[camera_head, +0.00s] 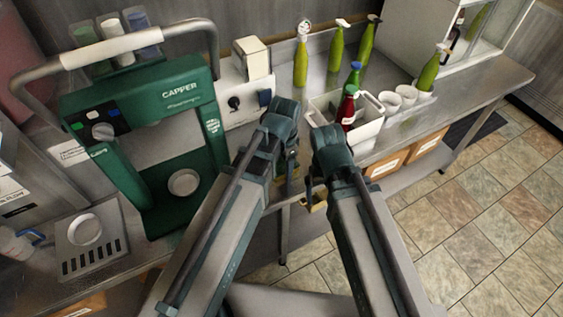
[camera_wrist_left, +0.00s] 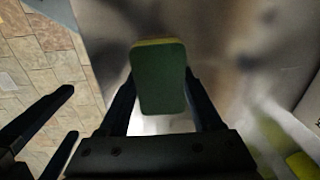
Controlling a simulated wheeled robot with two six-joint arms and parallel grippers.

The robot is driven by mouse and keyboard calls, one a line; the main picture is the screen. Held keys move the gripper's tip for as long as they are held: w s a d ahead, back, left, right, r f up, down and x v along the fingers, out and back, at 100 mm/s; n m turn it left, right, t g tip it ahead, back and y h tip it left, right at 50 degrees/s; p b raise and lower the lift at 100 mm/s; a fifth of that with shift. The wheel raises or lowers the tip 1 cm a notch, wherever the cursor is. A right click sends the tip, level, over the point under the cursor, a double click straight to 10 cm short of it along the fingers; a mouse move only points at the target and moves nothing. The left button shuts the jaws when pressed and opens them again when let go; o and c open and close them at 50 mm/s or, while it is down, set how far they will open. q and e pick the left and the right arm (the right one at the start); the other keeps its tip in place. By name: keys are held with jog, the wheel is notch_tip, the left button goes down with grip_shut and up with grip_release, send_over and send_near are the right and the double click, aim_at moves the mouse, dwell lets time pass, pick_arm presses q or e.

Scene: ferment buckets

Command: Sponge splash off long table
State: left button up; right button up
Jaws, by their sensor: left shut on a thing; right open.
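My left gripper (camera_head: 288,172) is shut on a sponge, green with a yellow edge (camera_wrist_left: 158,80), which sits between its two fingers in the left wrist view. In that view the sponge is over the metal top of the long table (camera_wrist_left: 225,95); I cannot tell whether it touches. In the head view my arm mostly hides the sponge. My right gripper (camera_head: 314,195) is open and empty beside the left one, by the table's front edge. Darker brownish patches show on the metal in the wrist view; I cannot tell splash from reflection.
A green capper machine (camera_head: 180,100) stands on the left. A white bin (camera_head: 362,132) with bottles, white cups (camera_head: 406,94) and several green bottles (camera_head: 337,48) stand on the table behind and right of my grippers. The tiled floor (camera_head: 480,210) is clear on the right.

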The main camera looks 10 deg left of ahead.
pick_arm(q)
jog(key=shift+s+d, duration=0.35)
jog(key=shift+s, duration=0.3)
jog(key=shift+d, duration=0.1)
jog(key=shift+w, duration=0.25)
jog(key=shift+w+a+r, duration=0.1)
jog(key=shift+w+a, duration=1.1)
jog(key=shift+w, duration=0.3)
jog(key=shift+w+a, duration=0.1)
jog(key=shift+w+a, duration=0.55)
jog(key=shift+w, duration=0.2)
jog(key=shift+w+a, duration=0.55)
jog(key=shift+w, duration=0.2)
